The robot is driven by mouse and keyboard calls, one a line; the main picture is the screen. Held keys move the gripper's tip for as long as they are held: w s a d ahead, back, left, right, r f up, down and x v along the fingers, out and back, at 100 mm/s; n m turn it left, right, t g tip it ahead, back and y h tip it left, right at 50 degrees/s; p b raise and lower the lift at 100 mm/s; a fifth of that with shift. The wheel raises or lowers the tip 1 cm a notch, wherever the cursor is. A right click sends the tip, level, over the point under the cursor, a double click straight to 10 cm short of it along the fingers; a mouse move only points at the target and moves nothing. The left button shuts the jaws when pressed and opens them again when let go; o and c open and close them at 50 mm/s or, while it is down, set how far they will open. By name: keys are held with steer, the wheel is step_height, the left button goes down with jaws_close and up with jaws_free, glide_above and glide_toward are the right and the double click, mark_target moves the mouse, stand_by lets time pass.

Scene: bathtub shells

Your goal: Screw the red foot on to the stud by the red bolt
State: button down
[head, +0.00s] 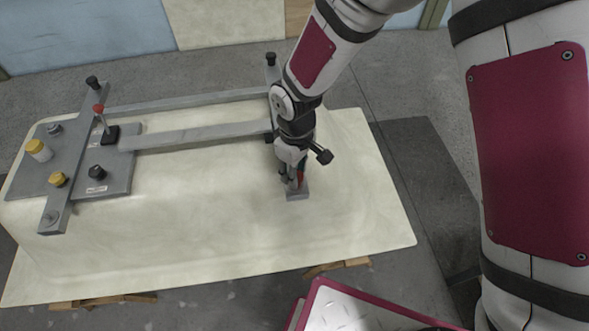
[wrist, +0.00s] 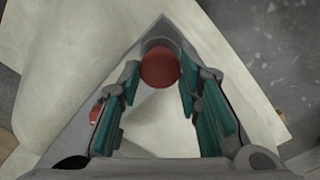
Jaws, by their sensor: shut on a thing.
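My gripper (head: 292,182) points down over the right part of the upturned cream tub shell (head: 220,215), by a small grey steel piece (head: 297,195). In the wrist view its teal-padded fingers (wrist: 160,74) are closed on a round red piece, which looks like the red foot (wrist: 160,69). A smaller red thing (wrist: 95,112) shows beside the left finger, perhaps the red bolt. A bit of red also shows at the gripper in the head view. The stud is hidden, and I cannot tell whether the foot touches it.
A grey steel frame (head: 195,138) lies along the shell. At the left its plate (head: 120,181) carries a red-knobbed lever (head: 98,108), yellow-topped pieces (head: 57,179) and black knobs (head: 97,172). Wooden blocks (head: 338,267) show under the shell's near edge. A red-edged white surface (head: 350,308) is at the bottom.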

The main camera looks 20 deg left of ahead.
steer(key=shift+m, duration=0.5)
steer(key=c, duration=1.1)
jaws_free()
steer(key=shift+r, duration=0.1)
step_height(320, 180, up, 12)
steer(key=shift+f, duration=0.1)
